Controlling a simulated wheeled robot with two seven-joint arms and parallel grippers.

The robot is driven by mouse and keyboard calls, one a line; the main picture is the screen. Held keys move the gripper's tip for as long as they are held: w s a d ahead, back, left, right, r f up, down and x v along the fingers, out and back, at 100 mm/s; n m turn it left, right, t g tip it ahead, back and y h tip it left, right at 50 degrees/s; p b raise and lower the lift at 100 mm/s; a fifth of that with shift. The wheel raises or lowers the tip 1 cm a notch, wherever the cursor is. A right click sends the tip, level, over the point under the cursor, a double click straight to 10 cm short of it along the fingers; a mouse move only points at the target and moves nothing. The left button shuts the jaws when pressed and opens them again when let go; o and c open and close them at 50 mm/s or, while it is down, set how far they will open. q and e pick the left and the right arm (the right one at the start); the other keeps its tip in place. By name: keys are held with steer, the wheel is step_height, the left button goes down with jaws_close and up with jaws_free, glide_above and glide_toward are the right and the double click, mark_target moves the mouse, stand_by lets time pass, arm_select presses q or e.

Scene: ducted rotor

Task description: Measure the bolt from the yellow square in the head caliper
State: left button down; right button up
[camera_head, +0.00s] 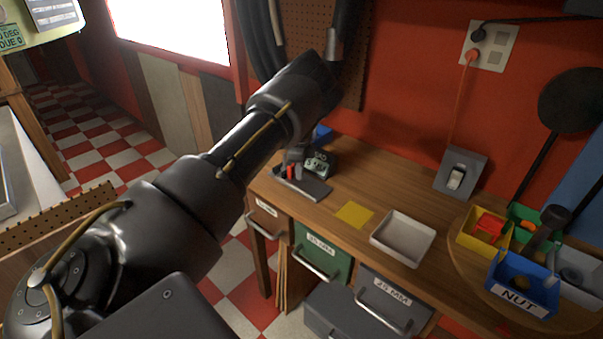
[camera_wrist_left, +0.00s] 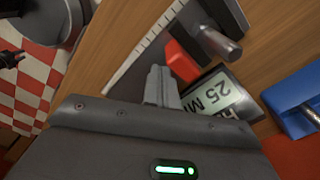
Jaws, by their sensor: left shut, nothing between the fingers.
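The yellow square (camera_head: 355,215) lies flat on the wooden bench, and I see no bolt on it. The caliper stands left of it, with a dark base (camera_head: 312,188) and a readout (camera_head: 318,163). In the left wrist view, the caliper shows a scale strip, a red part (camera_wrist_left: 182,60) and a readout (camera_wrist_left: 222,100) with partly hidden text. A short metal cylinder (camera_wrist_left: 222,43) lies beside the red part; I cannot tell whether it is the bolt. My left gripper (camera_head: 294,166) is shut and empty at the caliper, its fingertips (camera_wrist_left: 158,75) close to the red part.
A white tray (camera_head: 402,239) sits right of the yellow square. A round board at the right carries yellow, green, grey and blue NUT bins (camera_head: 520,287). A switch box (camera_head: 461,174) is at the wall. Drawers are under the bench. A blue object (camera_wrist_left: 300,100) is near the caliper.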

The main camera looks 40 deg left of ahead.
arm_select(q)
steer(key=shift+w+d, duration=0.1)
steer(key=shift+d, duration=0.1)
steer(key=shift+r, duration=0.15)
step_height(320, 180, up, 8)
steer(key=p, duration=0.5)
steer(key=shift+p, duration=0.4)
